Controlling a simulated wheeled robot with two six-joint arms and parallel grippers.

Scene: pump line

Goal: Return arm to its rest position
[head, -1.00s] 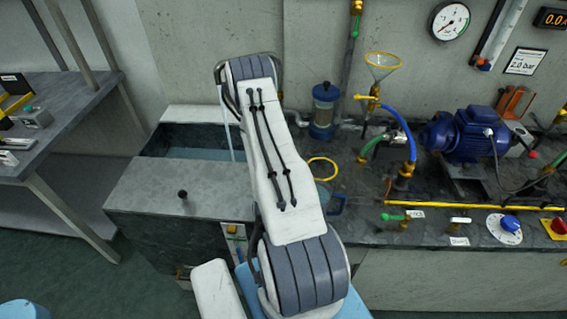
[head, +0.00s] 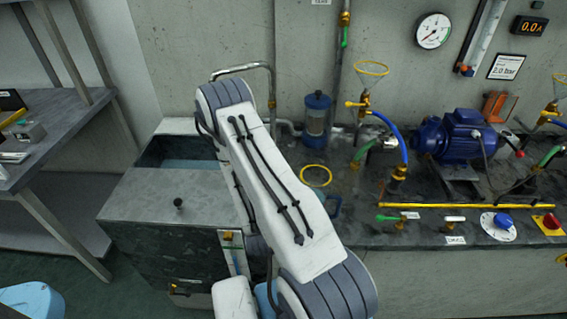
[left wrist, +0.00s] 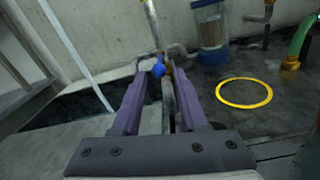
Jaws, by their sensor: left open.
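My left arm (head: 275,190), white with grey joints, rises from the bottom of the head view and leans to the left over the bench front. Its gripper is hidden behind the arm there. In the left wrist view my left gripper (left wrist: 160,75) has two purple fingers set apart. A blue knob (left wrist: 158,70) on a pipe shows between the fingertips; I cannot tell its distance, and nothing is visibly held. My right gripper is in neither view.
The sink basin (head: 180,152) lies left of the arm. A yellow ring (head: 316,176) and a blue-capped filter (head: 317,120) are right of it. Further right are a funnel (head: 372,70) and a blue pump (head: 462,135). A side table (head: 60,110) stands at left.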

